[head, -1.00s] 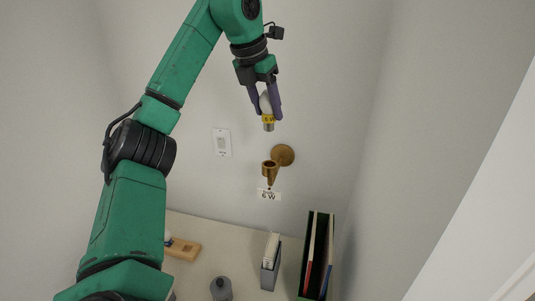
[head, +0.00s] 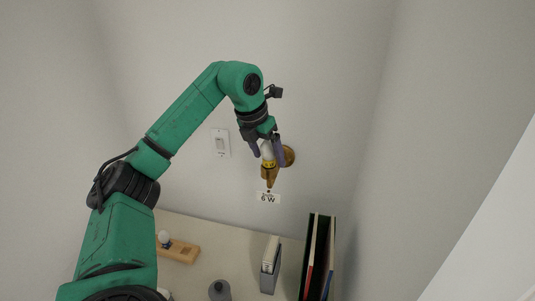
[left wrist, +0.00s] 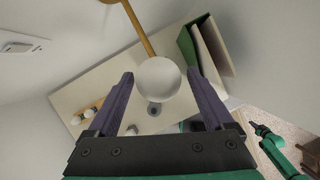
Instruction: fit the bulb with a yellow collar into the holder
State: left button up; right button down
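The bulb with a yellow collar (head: 267,151) stands upright in the brass wall holder (head: 269,175), with its yellow collar showing just above the cup's rim. My left gripper (head: 267,149) is around the white globe from above, fingers spread to either side. In the left wrist view the globe (left wrist: 158,78) sits between the two fingers, with a gap visible at least on the right. The bulb's base is hidden inside the cup. A green arm, seemingly my right one, shows small in the left wrist view; its gripper (left wrist: 252,125) is too small to read.
A "6 W" label (head: 268,198) is under the holder and a switch plate (head: 221,143) is to its left. Below, a table (head: 215,240) carries a wooden block (head: 180,252) with a white bulb, a grey canister (head: 220,289), a grey file box (head: 270,265) and a dark folder rack (head: 318,255).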

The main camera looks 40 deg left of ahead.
pick_arm(q)
jog(key=v, duration=1.2)
jog(key=shift+s, duration=0.15)
dwell(0.6)
